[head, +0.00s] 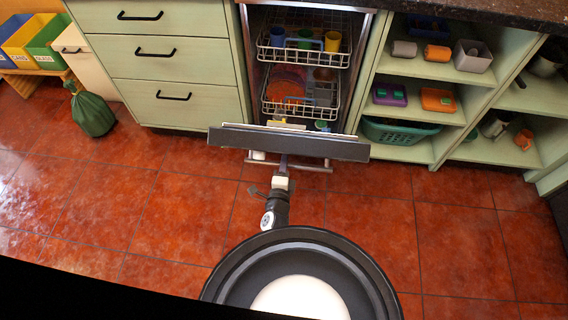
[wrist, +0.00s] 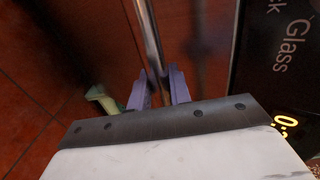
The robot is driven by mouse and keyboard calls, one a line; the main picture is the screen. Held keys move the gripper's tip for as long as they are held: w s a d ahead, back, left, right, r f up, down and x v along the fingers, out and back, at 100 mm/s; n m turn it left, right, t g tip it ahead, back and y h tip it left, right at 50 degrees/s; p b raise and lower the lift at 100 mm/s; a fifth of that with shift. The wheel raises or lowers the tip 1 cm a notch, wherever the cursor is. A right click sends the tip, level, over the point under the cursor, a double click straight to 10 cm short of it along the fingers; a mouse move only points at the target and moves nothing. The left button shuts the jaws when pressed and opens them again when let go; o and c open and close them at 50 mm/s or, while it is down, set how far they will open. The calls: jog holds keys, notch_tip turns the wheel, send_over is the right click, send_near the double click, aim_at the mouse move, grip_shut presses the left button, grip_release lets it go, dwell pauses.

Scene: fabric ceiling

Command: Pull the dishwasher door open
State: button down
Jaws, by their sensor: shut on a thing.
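The dishwasher door (head: 335,150) is tilted down and outward, and the racks (head: 310,55) inside show above it. Its metal handle bar (head: 315,169) runs along the front face. My gripper (head: 284,162) is at the handle near its middle. In the wrist view, its two purple-grey fingers (wrist: 158,88) are closed around the shiny handle bar (wrist: 148,40). The door's dark panel (wrist: 275,85), with lettering and lit yellow digits, is at the right there. The lower part of the door is hidden in the head view.
Green drawers (head: 165,65) stand left of the dishwasher and open shelves (head: 425,95) with several items stand right. A green bag (head: 93,113) sits on the floor at left. The red tiled floor (head: 375,215) is clear around my arm and on both sides.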

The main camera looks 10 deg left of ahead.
jog(key=shift+s+f, duration=0.4)
jog(key=shift+f, duration=0.05)
jog(key=shift+w, duration=0.1)
jog(key=c, duration=1.3)
grip_release()
jog(key=shift+c, duration=0.2)
jog(key=shift+r, duration=0.1)
